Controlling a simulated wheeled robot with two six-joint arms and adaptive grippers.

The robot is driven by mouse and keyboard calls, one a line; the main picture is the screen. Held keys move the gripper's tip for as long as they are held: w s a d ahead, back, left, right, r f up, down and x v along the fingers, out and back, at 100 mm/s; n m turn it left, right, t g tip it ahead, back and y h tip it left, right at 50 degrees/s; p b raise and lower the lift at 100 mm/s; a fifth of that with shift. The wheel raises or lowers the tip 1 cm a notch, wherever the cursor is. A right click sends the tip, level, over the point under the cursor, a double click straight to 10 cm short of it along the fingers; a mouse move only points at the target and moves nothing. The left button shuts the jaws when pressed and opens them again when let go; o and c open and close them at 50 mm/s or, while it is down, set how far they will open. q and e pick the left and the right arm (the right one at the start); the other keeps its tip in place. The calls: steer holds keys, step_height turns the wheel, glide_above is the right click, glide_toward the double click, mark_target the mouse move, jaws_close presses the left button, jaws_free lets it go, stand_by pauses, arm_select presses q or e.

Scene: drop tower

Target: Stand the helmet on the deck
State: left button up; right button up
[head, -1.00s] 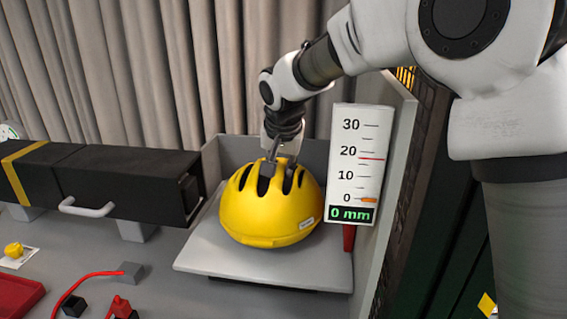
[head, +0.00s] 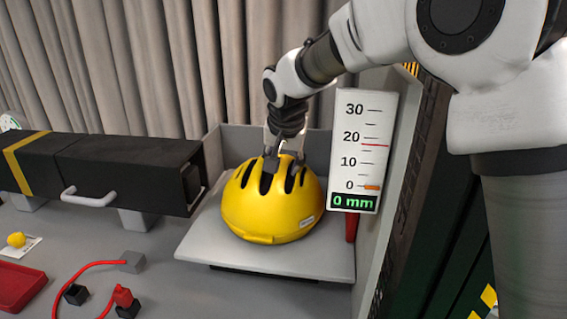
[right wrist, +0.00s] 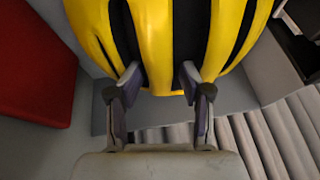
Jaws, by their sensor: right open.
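The yellow helmet (head: 270,205) with dark vents sits upright on the light grey deck (head: 225,255). It also fills the top of the right wrist view (right wrist: 165,40). My right gripper (head: 283,160) is at the top of the helmet, coming from above and behind. In the right wrist view my right gripper (right wrist: 158,80) has its two fingers apart, with the helmet's shell and a dark vent at the tips. Whether the fingertips touch the shell I cannot tell. My left gripper is not in view.
A gauge (head: 360,150) reading 0 mm stands right of the helmet, by a side wall. A black box-shaped beam (head: 120,170) with a grey handle (head: 88,200) lies to the left. A red tray (head: 18,285), red cable (head: 85,270) and small plugs lie at the front left.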

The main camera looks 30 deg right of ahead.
steer(key=v, duration=1.2)
steer(key=shift+w, duration=0.2)
steer(key=shift+s, duration=0.1)
